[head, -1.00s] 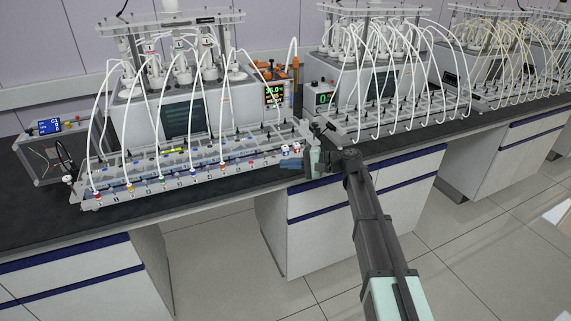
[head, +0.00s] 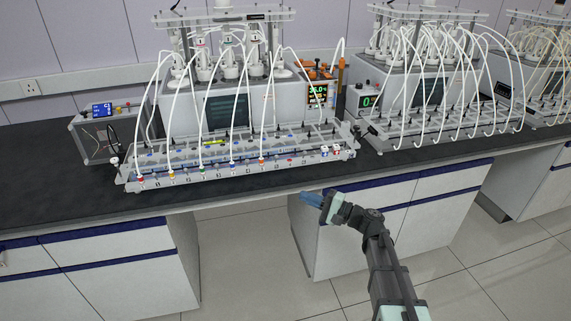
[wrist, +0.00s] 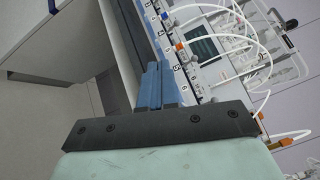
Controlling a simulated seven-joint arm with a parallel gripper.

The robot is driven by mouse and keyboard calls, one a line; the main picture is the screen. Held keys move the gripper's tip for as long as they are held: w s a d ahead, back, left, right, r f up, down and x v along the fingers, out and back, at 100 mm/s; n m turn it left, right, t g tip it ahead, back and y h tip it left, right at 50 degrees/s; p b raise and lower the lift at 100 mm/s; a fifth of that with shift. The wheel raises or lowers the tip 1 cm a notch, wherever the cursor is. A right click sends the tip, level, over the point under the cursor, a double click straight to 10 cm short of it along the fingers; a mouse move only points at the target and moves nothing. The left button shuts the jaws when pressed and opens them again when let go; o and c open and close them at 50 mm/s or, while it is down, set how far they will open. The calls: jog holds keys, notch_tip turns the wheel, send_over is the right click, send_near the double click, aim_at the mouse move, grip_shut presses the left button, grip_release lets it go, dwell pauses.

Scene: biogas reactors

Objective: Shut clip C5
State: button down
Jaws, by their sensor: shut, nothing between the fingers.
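The reactor's front tube rack (head: 240,165) stands on the black bench, with white tubes and a row of coloured fittings along its front. An orange fitting (head: 262,160) sits right of the middle of the row. The wrist view shows numbered labels, with a 5 label (wrist: 177,68) near an orange fitting (wrist: 179,45). Clip C5 is too small to make out, and I cannot tell its state. My gripper (head: 303,196) is shut and empty, with blue fingers, in front of the bench and apart from the rack. In the wrist view my gripper (wrist: 160,64) points along the rack's front edge.
The black bench top (head: 60,198) has a clear strip before the rack. A control box (head: 105,132) stands left of the rack. A second reactor's tube rack (head: 440,125) stands to the right. White cabinets (head: 350,240) lie below, with open floor in front.

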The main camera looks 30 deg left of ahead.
aim_at(277, 157)
jog(key=shift+w+d+r+n+t+y, duration=0.15)
jog(key=shift+w+d+r+n+t, duration=0.2)
jog(key=shift+w+t, duration=0.4)
jog(key=shift+w+d+r+n+t+y, duration=0.1)
jog(key=shift+w+r+n+t, duration=0.25)
jog(key=shift+t, duration=0.65)
jog(key=shift+w+d+r+n+t+y, duration=0.15)
jog(key=shift+w+d+r+n+t, duration=0.1)
jog(key=shift+w+r+t, duration=0.5)
jog(key=shift+s+f, duration=0.1)
jog(key=shift+f, duration=0.1)
jog(key=x, duration=1.4)
